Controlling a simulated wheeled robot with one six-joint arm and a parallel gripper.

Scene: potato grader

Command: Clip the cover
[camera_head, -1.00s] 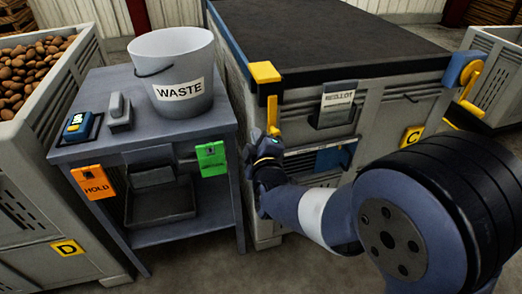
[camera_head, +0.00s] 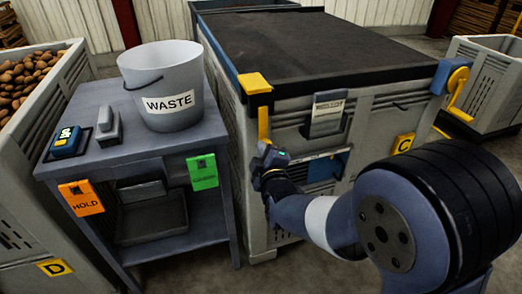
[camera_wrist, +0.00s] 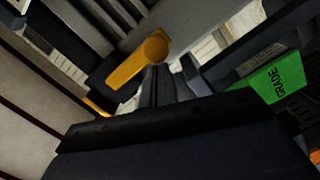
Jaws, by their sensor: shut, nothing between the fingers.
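The dark cover (camera_head: 330,42) lies over the top of the grey crate with the C label. At its near left corner is a yellow clip (camera_head: 256,83) whose yellow lever (camera_head: 263,122) hangs down; I take the yellow lever in the wrist view (camera_wrist: 138,62) to be the same one. A second yellow clip (camera_head: 458,92) on a blue bracket is at the right corner, its lever slanting down. My gripper (camera_head: 266,150) is shut and empty, just below the left lever's lower end. In the wrist view its fingers (camera_wrist: 160,84) are beside the lever; I cannot tell whether they touch.
A grey table (camera_head: 130,148) stands left of the crate, bearing a WASTE bucket (camera_head: 165,85) and a blue device (camera_head: 68,140). Orange HOLD (camera_head: 82,198) and green (camera_head: 202,172) tags hang on its front. A potato crate (camera_head: 20,130) is at far left.

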